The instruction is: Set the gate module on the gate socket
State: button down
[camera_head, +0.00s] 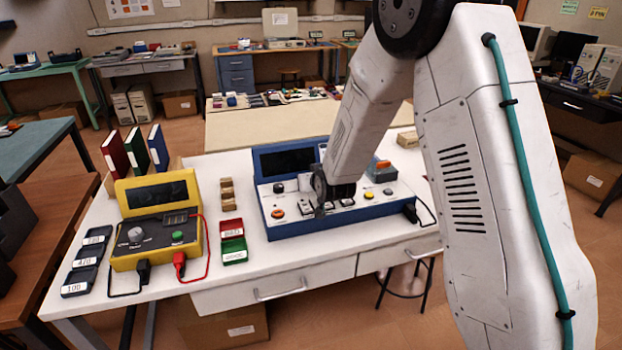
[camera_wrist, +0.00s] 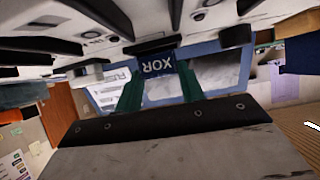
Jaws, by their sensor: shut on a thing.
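My gripper (camera_wrist: 160,84) shows in the wrist view with two green fingers, shut on a dark blue module marked XOR (camera_wrist: 160,66). The label reads upside down there. In the head view my arm reaches down over the blue console (camera_head: 268,230), and the dark wrist is low over its white panel. The held module is hidden or too small to make out there. The panel carries knobs, buttons and several dark slots or keys. I cannot tell which of them is the gate socket, or whether the module touches the panel.
A yellow tester (camera_head: 158,250) with black and red leads stands left of the console. Between them are small wooden blocks (camera_head: 227,190) and red and green trays (camera_head: 233,250). Dark labelled boxes (camera_head: 80,281) lie at the left edge. The table front (camera_head: 330,250) is clear.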

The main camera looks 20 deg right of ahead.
jog(key=shift+f, duration=0.5)
jog(key=c, duration=1.1)
grip_release()
jog(key=shift+c, duration=0.2)
jog(key=shift+v, duration=5.5)
